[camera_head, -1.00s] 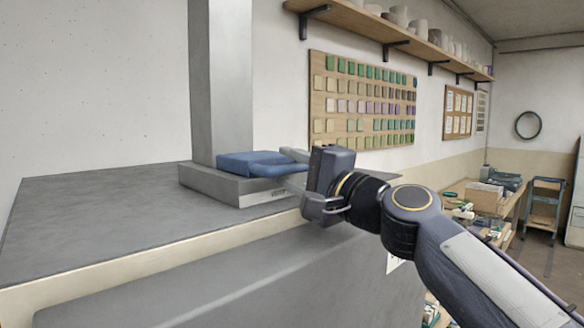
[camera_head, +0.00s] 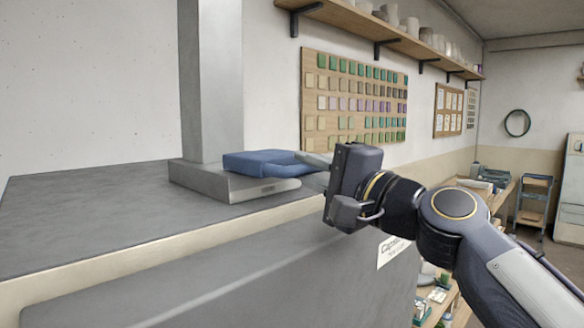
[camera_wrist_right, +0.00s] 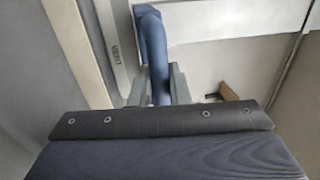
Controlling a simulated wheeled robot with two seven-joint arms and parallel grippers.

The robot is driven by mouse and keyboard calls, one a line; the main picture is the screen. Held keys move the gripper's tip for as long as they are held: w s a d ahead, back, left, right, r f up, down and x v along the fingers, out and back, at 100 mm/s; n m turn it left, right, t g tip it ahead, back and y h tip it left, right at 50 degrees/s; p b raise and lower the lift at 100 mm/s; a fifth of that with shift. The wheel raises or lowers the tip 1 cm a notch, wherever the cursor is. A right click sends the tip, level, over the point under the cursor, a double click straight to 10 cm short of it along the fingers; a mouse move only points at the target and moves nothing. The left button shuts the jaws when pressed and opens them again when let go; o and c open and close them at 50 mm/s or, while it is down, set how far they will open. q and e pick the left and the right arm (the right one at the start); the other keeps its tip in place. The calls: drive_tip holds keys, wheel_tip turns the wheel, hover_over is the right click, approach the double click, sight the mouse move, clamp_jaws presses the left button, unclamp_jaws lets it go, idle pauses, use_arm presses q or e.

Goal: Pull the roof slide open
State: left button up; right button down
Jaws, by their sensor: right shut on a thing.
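The blue roof slide (camera_head: 258,163) sits on the grey housing (camera_head: 228,186) at the foot of the square upright duct, and it sticks out past the housing's right side. My right gripper (camera_head: 316,167) reaches in from the right and is shut on the slide's blue handle. In the right wrist view the handle (camera_wrist_right: 153,45) runs down between the two grey fingers (camera_wrist_right: 161,86). The fingers hide part of the handle in the head view. My left gripper is not in view.
The grey kiln-like top (camera_head: 90,205) is bare on the left. The square duct (camera_head: 212,80) rises behind the slide. A shelf of pots (camera_head: 385,25) and a tile board (camera_head: 352,98) are on the wall. A workbench (camera_head: 497,195) stands farther right.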

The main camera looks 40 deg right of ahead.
drive_tip(key=c, duration=1.4)
unclamp_jaws()
drive_tip(key=b+v, duration=0.1)
drive_tip(key=v, duration=0.6)
drive_tip(key=shift+s+b, duration=0.35)
drive_tip(key=shift+f, duration=0.1)
